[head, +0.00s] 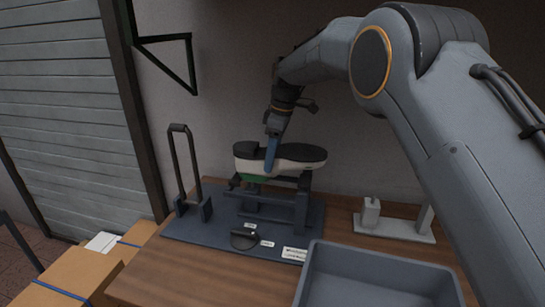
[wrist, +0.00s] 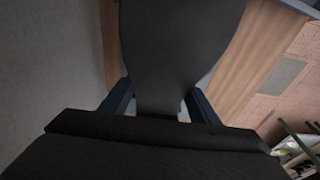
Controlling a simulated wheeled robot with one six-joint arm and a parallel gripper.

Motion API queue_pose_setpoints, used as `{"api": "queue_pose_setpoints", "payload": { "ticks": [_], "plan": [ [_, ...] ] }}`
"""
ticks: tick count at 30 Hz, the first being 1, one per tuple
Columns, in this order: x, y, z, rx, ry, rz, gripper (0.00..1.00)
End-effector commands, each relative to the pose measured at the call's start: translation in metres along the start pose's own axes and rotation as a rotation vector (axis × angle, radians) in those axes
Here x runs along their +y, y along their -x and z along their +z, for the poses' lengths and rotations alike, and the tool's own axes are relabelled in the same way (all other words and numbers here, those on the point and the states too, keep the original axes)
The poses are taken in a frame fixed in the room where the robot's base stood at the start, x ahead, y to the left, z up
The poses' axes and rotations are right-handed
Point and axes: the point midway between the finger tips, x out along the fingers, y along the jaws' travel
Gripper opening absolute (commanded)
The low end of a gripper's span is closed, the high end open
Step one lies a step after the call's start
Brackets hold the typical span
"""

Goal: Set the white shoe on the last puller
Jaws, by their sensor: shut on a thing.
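The white shoe (head: 303,166) is upside down and roughly level, its black sole facing up. My gripper (head: 271,155) points down from above and is shut on the shoe near its middle, with a blue finger against the near side. In the wrist view the black sole (wrist: 180,40) runs between the two dark blue fingers (wrist: 160,105). The last puller (head: 262,207) is a dark blue frame on a flat base, directly under the shoe. A green part (head: 254,179) shows below the shoe's left end. I cannot tell whether the shoe touches the puller.
A tall lever handle (head: 187,165) stands left of the shoe. A black round part (head: 244,239) and small labels lie on the base's front. A grey bin (head: 381,268) is at front right, with a pale stand (head: 395,229) behind it. Cardboard boxes (head: 75,275) are at left.

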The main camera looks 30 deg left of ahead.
Motion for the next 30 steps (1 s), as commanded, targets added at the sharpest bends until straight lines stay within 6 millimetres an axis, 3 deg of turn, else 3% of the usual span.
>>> {"api": "queue_pose_setpoints", "payload": {
  "ticks": [30],
  "plan": [
    [0.001,-0.014,0.002,0.002,0.001,0.003,0.15]
  ]
}}
